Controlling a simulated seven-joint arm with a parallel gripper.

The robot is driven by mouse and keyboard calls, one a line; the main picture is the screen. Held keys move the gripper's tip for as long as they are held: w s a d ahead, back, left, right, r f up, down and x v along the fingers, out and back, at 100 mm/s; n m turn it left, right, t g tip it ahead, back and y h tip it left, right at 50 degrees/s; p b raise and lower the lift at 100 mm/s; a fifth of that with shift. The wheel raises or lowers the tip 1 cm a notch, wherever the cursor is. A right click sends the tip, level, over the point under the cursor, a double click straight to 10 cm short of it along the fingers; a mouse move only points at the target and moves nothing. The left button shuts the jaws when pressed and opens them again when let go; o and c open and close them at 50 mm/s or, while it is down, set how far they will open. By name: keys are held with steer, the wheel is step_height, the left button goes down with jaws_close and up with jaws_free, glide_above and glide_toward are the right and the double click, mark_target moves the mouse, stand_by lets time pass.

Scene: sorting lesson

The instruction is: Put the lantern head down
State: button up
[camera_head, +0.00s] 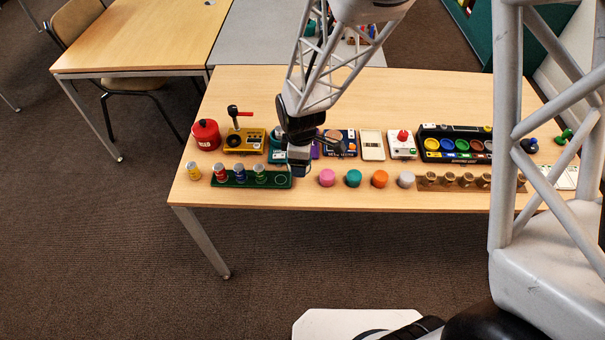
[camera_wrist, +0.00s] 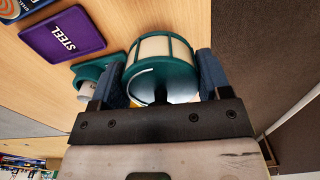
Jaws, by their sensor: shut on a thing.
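The lantern head is a cream cylinder in a green ribbed frame (camera_wrist: 152,46). In the wrist view it sits between the two dark blue fingers of my gripper (camera_wrist: 163,78), which is shut on it. In the head view my gripper (camera_head: 299,165) is low over the table, at the right end of a green tray; the lantern head is mostly hidden there. A teal piece with a pale cylinder (camera_wrist: 88,74) lies just left of the left finger in the wrist view, partly hidden by it. Whether the lantern head touches the table I cannot tell.
The green tray (camera_head: 283,181) holds several small jars. A purple STEEL mat (camera_wrist: 62,35), a red canister (camera_head: 206,134) and a yellow device (camera_head: 245,140) are nearby. Pink (camera_head: 327,177), teal (camera_head: 353,178) and orange (camera_head: 379,179) pieces stand to the right. The table's back strip is clear.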

steer(key=s+d+f+m, duration=0.2)
steer(key=s+d+m, duration=0.1)
steer(key=s, duration=0.3)
steer(key=s+d+f+m, duration=0.1)
steer(key=s+d+m, duration=0.2)
steer(key=s+m, duration=0.2)
steer(key=shift+s+d+f, duration=0.25)
steer(key=shift+s+f, duration=0.1)
steer(key=shift+s, duration=0.8)
steer(key=shift+w, duration=0.15)
glide_above(304, 181)
steer(key=shift+w+f, duration=0.15)
steer(key=shift+f, duration=0.6)
steer(key=shift+f, duration=0.1)
steer(key=shift+f, duration=1.65)
steer(key=shift+f, duration=0.15)
steer(key=o, duration=0.9)
